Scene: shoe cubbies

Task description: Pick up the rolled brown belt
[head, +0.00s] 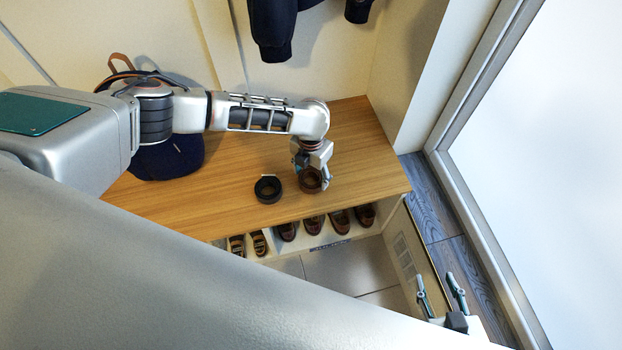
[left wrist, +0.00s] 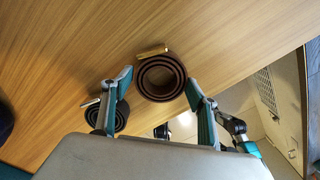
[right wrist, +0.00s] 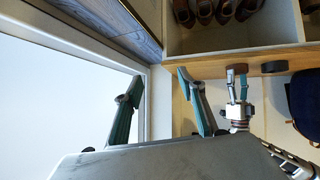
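The rolled brown belt (head: 309,187) stands as a coil on the wooden bench top, near its front edge. In the left wrist view the brown belt (left wrist: 162,97) shows its concentric turns and a gold-coloured buckle. My left gripper (head: 313,177) is over it, fingers pointing down and spread. In the left wrist view the coil appears between and just beyond the open fingertips; I cannot tell whether a finger touches it. A rolled black belt (head: 275,197) with a silver buckle lies left of it. My right gripper (head: 437,280) is open and empty, away from the bench.
The wooden bench (head: 235,195) has shoe cubbies below with several brown shoes (head: 340,220). A dark blue bag (head: 170,158) sits at the bench's left. Dark clothing (head: 272,30) hangs above. The bench top right of the brown belt is clear.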

